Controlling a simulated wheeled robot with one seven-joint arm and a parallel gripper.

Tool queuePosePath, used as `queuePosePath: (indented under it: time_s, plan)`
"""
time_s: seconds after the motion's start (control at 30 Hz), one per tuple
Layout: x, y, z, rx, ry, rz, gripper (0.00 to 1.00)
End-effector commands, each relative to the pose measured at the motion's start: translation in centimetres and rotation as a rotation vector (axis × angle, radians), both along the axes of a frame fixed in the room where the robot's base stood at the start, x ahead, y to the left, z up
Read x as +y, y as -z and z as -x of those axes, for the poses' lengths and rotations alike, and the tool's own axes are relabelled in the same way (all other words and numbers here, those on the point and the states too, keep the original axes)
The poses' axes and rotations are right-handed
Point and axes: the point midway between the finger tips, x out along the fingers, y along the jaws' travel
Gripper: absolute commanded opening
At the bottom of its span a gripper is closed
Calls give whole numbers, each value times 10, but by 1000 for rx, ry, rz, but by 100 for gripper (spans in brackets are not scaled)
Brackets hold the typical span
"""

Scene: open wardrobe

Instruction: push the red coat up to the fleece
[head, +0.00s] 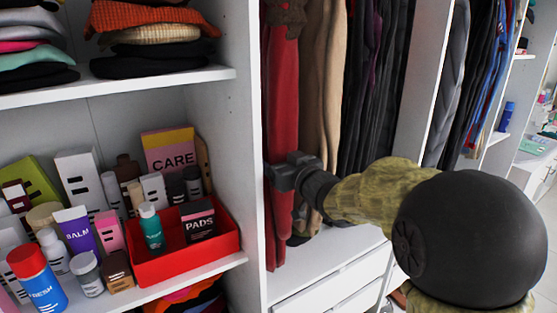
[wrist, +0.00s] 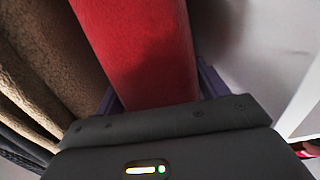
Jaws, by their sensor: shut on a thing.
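The red coat (head: 283,95) hangs at the left end of the wardrobe's hanging section, beside the white divider. My gripper (head: 279,175) is shut on the coat's lower part. In the wrist view the red cloth (wrist: 140,45) runs down between the two fingers (wrist: 160,95). The tan fleece (head: 328,75) hangs just to the right of the coat in the head view; its fuzzy surface (wrist: 45,55) shows at the left of the wrist view. I cannot tell whether coat and fleece touch. My wrist and forearm hide the lower fleece.
Dark garments (head: 374,80) hang close together right of the fleece. A white divider (head: 248,120) stands left of the coat. Left of it, shelves hold folded clothes (head: 150,35), bottles and a red tray (head: 185,262). White drawers (head: 340,285) are below the hanging clothes.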

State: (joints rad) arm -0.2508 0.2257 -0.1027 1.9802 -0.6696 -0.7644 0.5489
Motion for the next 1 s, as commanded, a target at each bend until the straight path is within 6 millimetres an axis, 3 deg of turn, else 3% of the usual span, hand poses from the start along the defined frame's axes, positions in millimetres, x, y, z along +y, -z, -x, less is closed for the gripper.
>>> queuePosePath:
  time_s: [1.0]
  plan:
    - [-22, -1, -14, 3, 4, -6, 16]
